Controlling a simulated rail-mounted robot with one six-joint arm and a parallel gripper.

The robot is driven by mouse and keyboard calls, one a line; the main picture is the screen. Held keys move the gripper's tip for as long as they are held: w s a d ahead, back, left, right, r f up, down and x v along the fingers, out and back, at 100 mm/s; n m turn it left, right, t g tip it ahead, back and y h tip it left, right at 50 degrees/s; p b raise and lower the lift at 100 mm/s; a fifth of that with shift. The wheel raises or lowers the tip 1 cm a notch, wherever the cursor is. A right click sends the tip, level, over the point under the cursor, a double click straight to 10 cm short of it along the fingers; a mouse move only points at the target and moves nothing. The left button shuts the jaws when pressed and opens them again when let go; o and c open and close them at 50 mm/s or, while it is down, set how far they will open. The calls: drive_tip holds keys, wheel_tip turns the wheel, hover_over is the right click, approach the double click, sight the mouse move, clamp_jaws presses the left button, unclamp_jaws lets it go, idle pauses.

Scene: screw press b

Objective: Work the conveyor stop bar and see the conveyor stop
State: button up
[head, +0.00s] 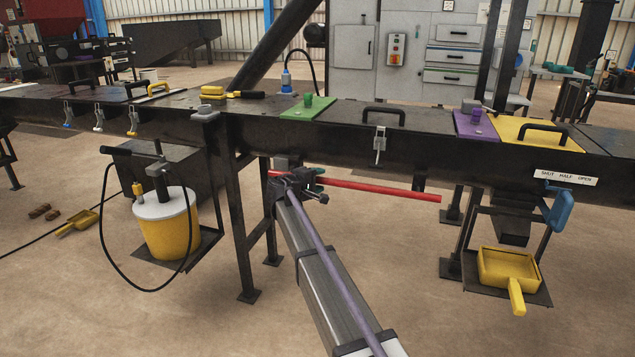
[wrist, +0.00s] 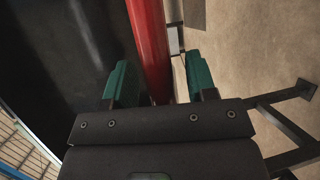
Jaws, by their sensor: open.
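The long red stop bar (head: 385,188) runs roughly level under the front of the black conveyor trough (head: 345,135). My gripper (head: 318,179) is at the left part of the bar in the head view, its green fingers close to it. In the wrist view my gripper (wrist: 161,82) is open. The red bar (wrist: 150,45) runs up the picture between the two green fingers, nearer the left one. The fingers are not closed on it. The lower part of the bar is hidden behind the gripper body. I cannot tell whether either finger touches it.
A yellow drum (head: 167,235) with a black hose stands left of my arm. A yellow scoop tray (head: 508,268) and a blue handle (head: 560,210) are at the right. Black trough legs (head: 238,215) stand close left of my gripper.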

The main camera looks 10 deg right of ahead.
clamp_jaws()
drive_tip(key=shift+s+a, duration=0.4)
drive_tip(key=shift+s, duration=0.4)
drive_tip(key=shift+s+a, duration=0.35)
drive_tip(key=shift+s, duration=0.4)
drive_tip(key=shift+f, duration=0.1)
unclamp_jaws()
drive_tip(key=shift+a, duration=0.1)
drive_tip(key=p+v, duration=0.2)
drive_tip(key=v, duration=0.9)
